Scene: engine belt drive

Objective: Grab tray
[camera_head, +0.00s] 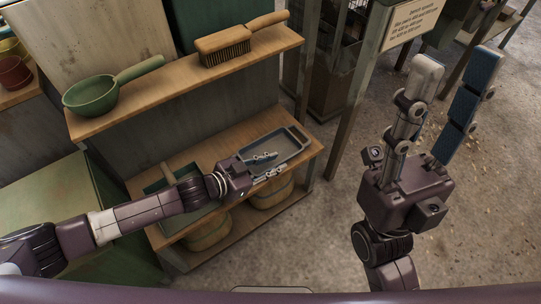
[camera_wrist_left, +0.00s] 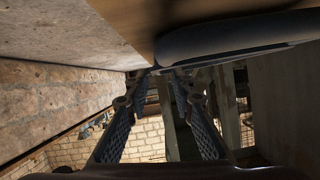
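A grey rectangular tray (camera_head: 286,146) lies at the right end of the lower wooden shelf in the head view. My left gripper (camera_head: 271,165) is at the tray's near left part, with its fingers reaching over or beside it. In the left wrist view the two fingers of my left gripper (camera_wrist_left: 158,84) stand apart. A dark rounded rim, seemingly the tray (camera_wrist_left: 230,38), lies just beyond their tips. I cannot tell whether the fingers touch the tray. My right gripper (camera_head: 455,66) is wide open and empty, held over the floor at the right.
An upper shelf (camera_head: 180,83) holds a green pan (camera_head: 92,95) and a wooden brush (camera_head: 225,46). A green container (camera_head: 160,180) sits left of the tray, and baskets (camera_head: 270,195) stand below. Shelf posts (camera_head: 350,110) stand to the right.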

